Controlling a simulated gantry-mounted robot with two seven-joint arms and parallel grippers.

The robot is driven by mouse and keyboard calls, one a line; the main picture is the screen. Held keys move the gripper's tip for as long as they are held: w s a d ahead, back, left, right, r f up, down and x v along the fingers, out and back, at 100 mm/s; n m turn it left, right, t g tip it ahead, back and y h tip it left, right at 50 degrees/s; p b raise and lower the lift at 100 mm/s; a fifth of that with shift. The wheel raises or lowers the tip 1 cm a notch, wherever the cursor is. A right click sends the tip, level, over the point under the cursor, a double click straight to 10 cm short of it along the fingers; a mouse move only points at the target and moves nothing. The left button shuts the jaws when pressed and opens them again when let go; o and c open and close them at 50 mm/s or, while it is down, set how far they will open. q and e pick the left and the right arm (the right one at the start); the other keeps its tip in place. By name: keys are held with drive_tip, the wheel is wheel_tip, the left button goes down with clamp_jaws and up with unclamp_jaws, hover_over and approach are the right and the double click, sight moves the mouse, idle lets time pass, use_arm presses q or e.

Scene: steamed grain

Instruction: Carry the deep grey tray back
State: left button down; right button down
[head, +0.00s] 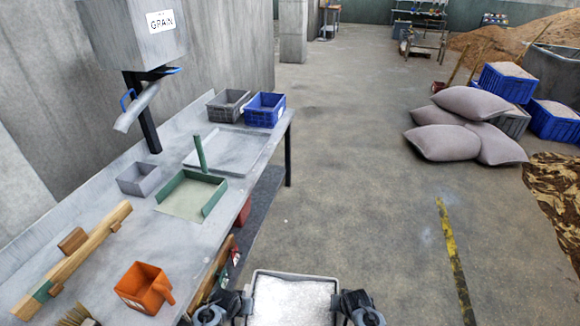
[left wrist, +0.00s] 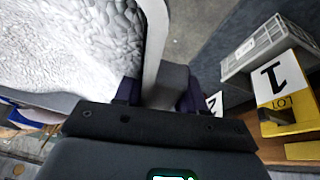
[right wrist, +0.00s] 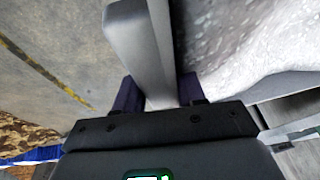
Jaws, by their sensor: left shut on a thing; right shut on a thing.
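The deep grey tray (head: 296,272) is at the bottom middle of the head view, in front of me beside the workbench. It is filled with whitish grain (head: 292,303). My left gripper (head: 241,303) is shut on its left wall, and the left wrist view shows that rim (left wrist: 156,45) between the fingers. My right gripper (head: 344,301) is shut on its right wall, with the rim (right wrist: 160,45) between the fingers in the right wrist view. The tray looks roughly level. Its underside is hidden.
The workbench (head: 226,214) at left holds an orange scoop (head: 145,286), a green-sided tray (head: 192,193), and grey (head: 228,106) and blue (head: 265,110) crates. Open floor (head: 350,190) lies ahead; sacks (head: 468,128) lie right.

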use_arm(q)
drive_tip(key=shift+s+r, duration=0.25)
drive_tip(key=shift+s, duration=0.3)
use_arm(e)
drive_tip(key=shift+s+r, duration=0.3)
drive_tip(key=shift+s, duration=0.15)
use_arm(q)
drive_tip(key=shift+w, duration=0.1)
use_arm(e)
drive_tip(key=shift+w, duration=0.1)
